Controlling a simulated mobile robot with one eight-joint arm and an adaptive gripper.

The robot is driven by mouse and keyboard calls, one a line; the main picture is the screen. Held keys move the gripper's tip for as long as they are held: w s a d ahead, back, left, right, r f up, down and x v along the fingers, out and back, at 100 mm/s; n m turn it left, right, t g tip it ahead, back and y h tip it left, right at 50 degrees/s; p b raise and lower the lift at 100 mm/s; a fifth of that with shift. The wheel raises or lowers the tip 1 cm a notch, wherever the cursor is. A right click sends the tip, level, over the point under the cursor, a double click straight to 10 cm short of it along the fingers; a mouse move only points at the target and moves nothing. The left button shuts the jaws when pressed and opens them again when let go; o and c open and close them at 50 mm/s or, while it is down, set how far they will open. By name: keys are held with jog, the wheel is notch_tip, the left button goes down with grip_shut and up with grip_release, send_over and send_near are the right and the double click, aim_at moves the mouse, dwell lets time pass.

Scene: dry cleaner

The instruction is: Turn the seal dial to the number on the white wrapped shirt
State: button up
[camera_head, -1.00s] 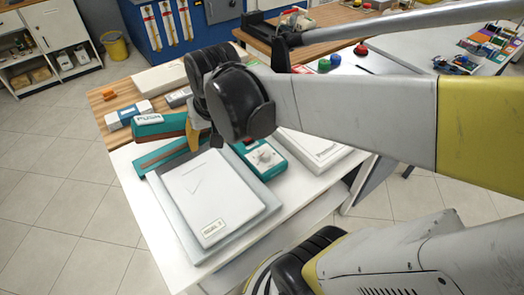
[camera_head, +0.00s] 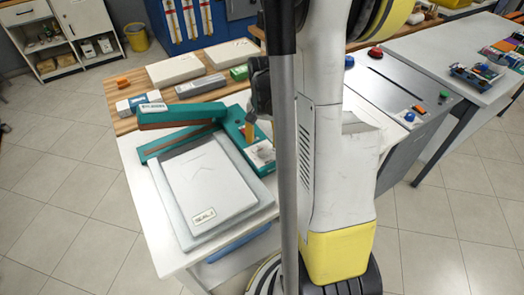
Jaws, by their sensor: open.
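The white wrapped shirt (camera_head: 205,180) lies flat on a pale grey sheet at the front of the white table. Its label (camera_head: 204,216) is at its lower left; the number is too small to read surely. The teal sealer (camera_head: 182,116), its long arm raised, stands behind the shirt. Its control box (camera_head: 236,128) has a pale panel with the seal dial (camera_head: 264,155), whose setting I cannot read. My gripper (camera_head: 250,128) is open above the control box, behind the dial in this view. My own arm hides part of the gripper and the box's right side.
Pale flat boxes (camera_head: 174,69), a grey box (camera_head: 200,86) and a green box (camera_head: 239,73) lie on the wooden strip behind. A grey cabinet with coloured buttons (camera_head: 409,117) stands at right. Open floor lies at left.

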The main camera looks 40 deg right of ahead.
aim_at(263, 148)
notch_tip(263, 148, down, 4)
jog(key=shift+f+b, duration=0.1)
jog(key=shift+b, duration=0.5)
jog(key=c, duration=1.2)
jog(key=shift+c, duration=0.2)
jog(key=m, duration=0.4)
jog(key=shift+m, duration=0.3)
jog(key=shift+m+b, duration=0.35)
jog(key=shift+m, duration=2.15)
